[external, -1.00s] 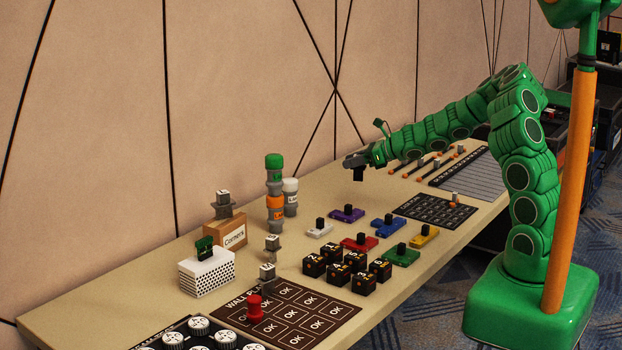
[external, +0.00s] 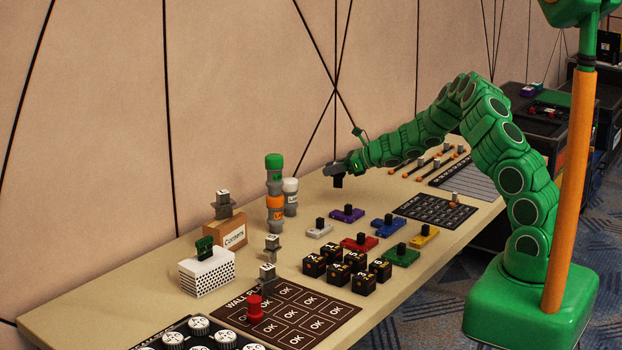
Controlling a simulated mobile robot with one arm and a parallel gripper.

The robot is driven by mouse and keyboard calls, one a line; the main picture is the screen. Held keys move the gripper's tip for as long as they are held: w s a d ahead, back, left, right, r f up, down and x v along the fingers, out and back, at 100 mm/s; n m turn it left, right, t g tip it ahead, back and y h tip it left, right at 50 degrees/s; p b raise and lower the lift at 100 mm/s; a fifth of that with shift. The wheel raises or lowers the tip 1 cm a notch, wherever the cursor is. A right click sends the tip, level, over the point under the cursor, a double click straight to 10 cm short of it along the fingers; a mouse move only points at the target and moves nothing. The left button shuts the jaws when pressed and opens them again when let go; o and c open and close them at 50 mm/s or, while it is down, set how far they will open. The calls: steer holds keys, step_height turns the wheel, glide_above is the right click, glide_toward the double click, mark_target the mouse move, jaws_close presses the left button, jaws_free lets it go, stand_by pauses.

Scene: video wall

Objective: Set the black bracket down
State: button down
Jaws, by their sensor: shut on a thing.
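My gripper (external: 335,171) is shut on the black bracket (external: 338,182), a small dark piece that hangs just below the fingertips. It is held above the back part of the beige table (external: 120,285), behind the purple block (external: 347,214). A gap shows between the bracket and the table. The fingers hide part of the bracket.
Coloured blocks with black knobs, such as the red one (external: 360,243), stand in front of the gripper. Stacked cylinders (external: 275,205) and a white-topped cylinder (external: 290,197) stand to its left. A dark gridded mat (external: 434,209) lies to the right. The wall is close behind.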

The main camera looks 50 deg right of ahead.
steer(key=shift+w+d+f, duration=0.15)
steer(key=shift+w+f, duration=0.45)
steer(key=shift+f, duration=0.6)
steer(key=shift+w+d+f, duration=0.2)
steer(key=shift+w+f, duration=0.35)
steer(key=shift+f, duration=0.6)
steer(key=shift+w+d+f, duration=0.15)
steer(key=shift+w+f, duration=0.45)
steer(key=shift+f, duration=0.6)
steer(key=shift+f, duration=0.15)
steer(key=c, duration=0.7)
jaws_free()
steer(key=shift+c, duration=0.2)
steer(key=shift+s+d+r, duration=0.35)
steer(key=shift+s+r, duration=0.05)
steer(key=shift+s, duration=0.15)
steer(key=v, duration=1)
steer(key=shift+s, duration=0.35)
